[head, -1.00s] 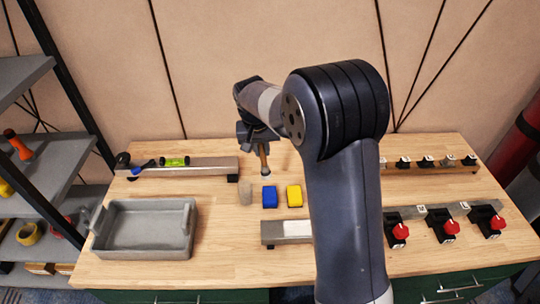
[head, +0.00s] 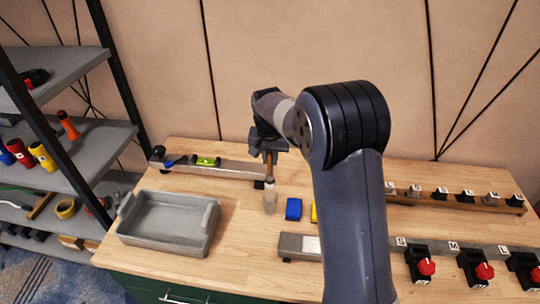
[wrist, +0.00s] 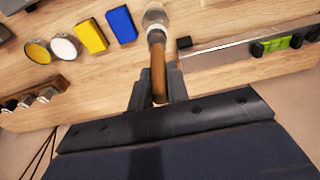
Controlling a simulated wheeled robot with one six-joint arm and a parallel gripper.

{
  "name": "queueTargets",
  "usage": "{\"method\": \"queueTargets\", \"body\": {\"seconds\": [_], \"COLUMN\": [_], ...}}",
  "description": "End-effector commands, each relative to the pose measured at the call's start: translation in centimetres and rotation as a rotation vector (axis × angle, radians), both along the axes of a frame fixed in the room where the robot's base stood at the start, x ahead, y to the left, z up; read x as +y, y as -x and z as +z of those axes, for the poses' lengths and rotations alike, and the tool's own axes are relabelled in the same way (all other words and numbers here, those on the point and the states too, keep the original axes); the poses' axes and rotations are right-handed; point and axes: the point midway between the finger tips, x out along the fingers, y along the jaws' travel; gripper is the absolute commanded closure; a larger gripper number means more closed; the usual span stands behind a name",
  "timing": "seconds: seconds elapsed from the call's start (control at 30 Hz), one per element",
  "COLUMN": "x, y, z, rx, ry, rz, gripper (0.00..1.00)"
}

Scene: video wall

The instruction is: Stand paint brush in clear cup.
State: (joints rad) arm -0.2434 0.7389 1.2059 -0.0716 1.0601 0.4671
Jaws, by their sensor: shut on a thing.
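The paint brush has a brown wooden handle (wrist: 158,75) and a pale lower end (wrist: 156,37). My gripper (head: 269,155) is shut on the handle, and the brush (head: 270,171) hangs roughly upright. The wrist view shows my gripper (wrist: 158,70) with one finger on each side of the handle. The clear cup (head: 270,202) stands on the table directly below the brush; it also shows at the top of the wrist view (wrist: 155,14). The brush's lower end overlaps the cup's mouth in both views. I cannot tell how far inside it is.
A blue block (head: 293,209) stands just right of the cup, with a yellow block (head: 314,212) beyond it, partly behind my arm. A grey tray (head: 168,244) lies to the left. A metal rail with a green level (head: 208,161) is behind. Red knobs (head: 427,267) line the front right.

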Motion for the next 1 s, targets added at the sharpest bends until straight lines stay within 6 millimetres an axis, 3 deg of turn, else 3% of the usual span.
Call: {"method": "queueTargets", "body": {"seconds": [1.0], "x": [0.0], "y": [0.0], "z": [-8.5], "rx": [0.0], "ry": [0.0], "rz": [0.0], "gripper": [1.0]}}
